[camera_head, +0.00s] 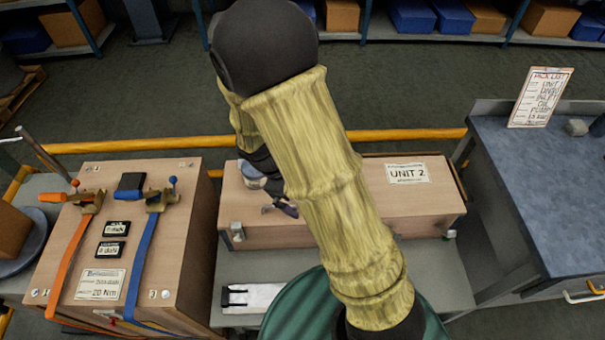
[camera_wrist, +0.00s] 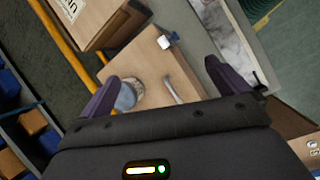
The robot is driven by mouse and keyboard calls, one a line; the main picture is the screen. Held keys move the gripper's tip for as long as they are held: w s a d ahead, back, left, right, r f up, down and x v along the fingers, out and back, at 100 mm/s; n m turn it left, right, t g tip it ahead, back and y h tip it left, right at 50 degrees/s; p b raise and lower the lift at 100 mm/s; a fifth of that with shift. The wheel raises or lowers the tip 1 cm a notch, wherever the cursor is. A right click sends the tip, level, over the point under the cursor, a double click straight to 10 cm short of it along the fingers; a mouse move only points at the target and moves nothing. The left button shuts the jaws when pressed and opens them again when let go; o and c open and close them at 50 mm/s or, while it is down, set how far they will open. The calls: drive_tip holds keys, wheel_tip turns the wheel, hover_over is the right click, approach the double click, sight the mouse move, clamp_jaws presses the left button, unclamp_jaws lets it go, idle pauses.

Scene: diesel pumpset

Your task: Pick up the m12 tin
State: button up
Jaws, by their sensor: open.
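A small round tin (camera_wrist: 127,95) with a pale, greyish-blue top sits on the lid of a wooden box (camera_wrist: 150,62). No writing on it is readable, so I cannot confirm that it is the m12 tin. In the head view a round pale thing (camera_head: 251,173), apparently the same tin, shows on the box (camera_head: 340,205) beside my arm, partly hidden. My gripper (camera_wrist: 161,72) is open and empty above the lid. The tin lies near its left finger in the wrist view, off the middle of the gap. My arm hides most of my gripper in the head view.
A slim metal piece (camera_wrist: 172,90) lies on the lid right of the tin. A strapped wooden crate (camera_head: 180,255) stands at left, a dark-topped bench (camera_head: 540,180) with a pick list (camera_head: 541,98) at right. A yellow rail (camera_head: 400,134) runs behind the box.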

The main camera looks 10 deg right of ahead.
drive_tip(key=w+a+f+n+t+h, duration=0.6)
drive_tip(key=w+a+f+n+t, duration=0.1)
drive_tip(key=n, duration=0.6)
drive_tip(key=shift+w+a+f+h, duration=0.4)
drive_tip(key=shift+w+a+f, duration=0.35)
drive_tip(key=shift+a, duration=0.5)
drive_tip(key=shift+r, duration=0.1)
drive_tip(key=p+x, duration=0.1)
drive_tip(key=x, duration=1.1)
drive_tip(key=shift+w, duration=0.2)
drive_tip(key=shift+d, duration=0.1)
drive_tip(key=shift+p+x, duration=0.9)
drive_tip(key=shift+x, duration=1.7)
drive_tip(key=shift+r, duration=0.2)
